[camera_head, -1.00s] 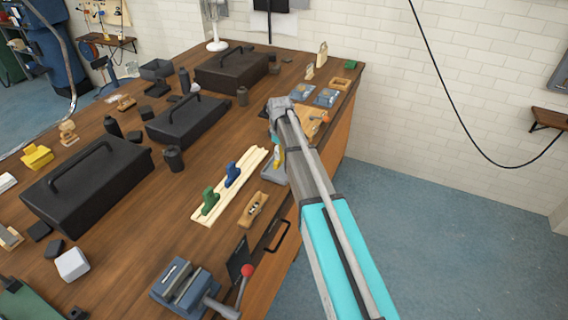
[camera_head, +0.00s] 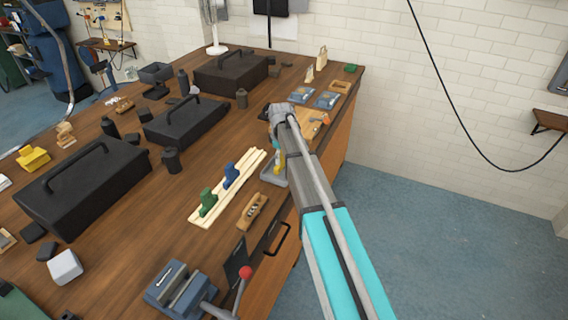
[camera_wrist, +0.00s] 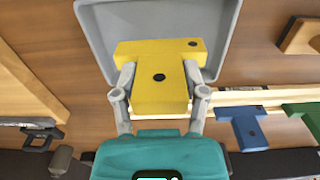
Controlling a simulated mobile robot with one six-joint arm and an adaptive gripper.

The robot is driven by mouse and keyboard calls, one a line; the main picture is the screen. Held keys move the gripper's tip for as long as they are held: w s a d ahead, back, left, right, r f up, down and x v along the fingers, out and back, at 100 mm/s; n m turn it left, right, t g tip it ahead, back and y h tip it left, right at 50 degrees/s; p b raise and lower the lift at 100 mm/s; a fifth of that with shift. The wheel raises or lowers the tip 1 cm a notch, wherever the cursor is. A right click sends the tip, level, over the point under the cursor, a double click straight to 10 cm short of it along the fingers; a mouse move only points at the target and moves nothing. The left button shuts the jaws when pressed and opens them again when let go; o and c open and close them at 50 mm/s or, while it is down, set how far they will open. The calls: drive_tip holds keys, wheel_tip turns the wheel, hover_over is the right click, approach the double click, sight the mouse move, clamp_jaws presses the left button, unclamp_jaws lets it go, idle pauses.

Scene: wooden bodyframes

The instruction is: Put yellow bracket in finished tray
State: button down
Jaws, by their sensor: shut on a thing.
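The yellow bracket (camera_wrist: 160,80) is T-shaped with dark holes. In the wrist view it sits between the two fingers of my gripper (camera_wrist: 158,88), which is shut on it. A grey tray (camera_wrist: 90,22) lies behind the bracket, and the bracket's wide end overlaps the tray's inside in this view. I cannot tell whether the bracket touches the tray floor. In the head view a small part of the yellow bracket (camera_head: 280,160) shows beside my arm, over the grey tray (camera_head: 268,177); my arm hides the rest.
A pale wooden rail (camera_head: 212,212) with a green bracket (camera_head: 208,202) and a blue bracket (camera_head: 231,176) lies left of the tray. A wooden block (camera_head: 252,211) and a vise (camera_head: 180,290) are nearer. Black toolboxes (camera_head: 185,120) stand farther left.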

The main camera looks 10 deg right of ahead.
drive_tip(key=shift+f+b, duration=0.45)
drive_tip(key=shift+f, duration=0.25)
drive_tip(key=shift+f, duration=0.1)
drive_tip(key=shift+c, duration=0.6)
unclamp_jaws()
wheel_tip(320, 180, up, 12)
drive_tip(key=p, duration=1.2)
idle(0.4)
